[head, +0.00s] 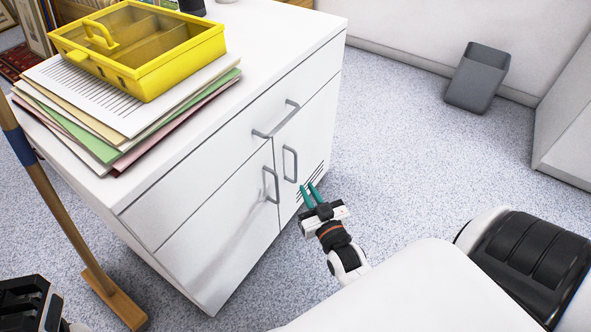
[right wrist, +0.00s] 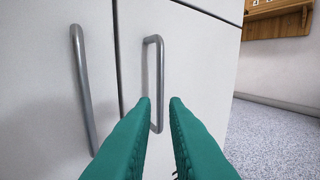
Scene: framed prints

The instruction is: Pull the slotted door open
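The slotted door (head: 316,130) is the white right-hand door of the cabinet, with dark slots low on its face. It looks closed. Its grey bar handle (head: 290,164) stands upright near its left edge; the handle also shows in the right wrist view (right wrist: 159,80). My right gripper (head: 312,187), with teal fingers, is open and empty in front of this door, a little below and right of the handle. In the right wrist view the handle lies ahead, between the open fingertips (right wrist: 158,101), partly covered by the left finger.
The left door's handle (head: 270,185) is close by on the left, and a drawer handle (head: 276,119) is above. A yellow caddy (head: 150,60) sits on papers on the cabinet top. A broom (head: 75,235) stands at left. A grey bin (head: 478,78) stands by the wall; floor between is clear.

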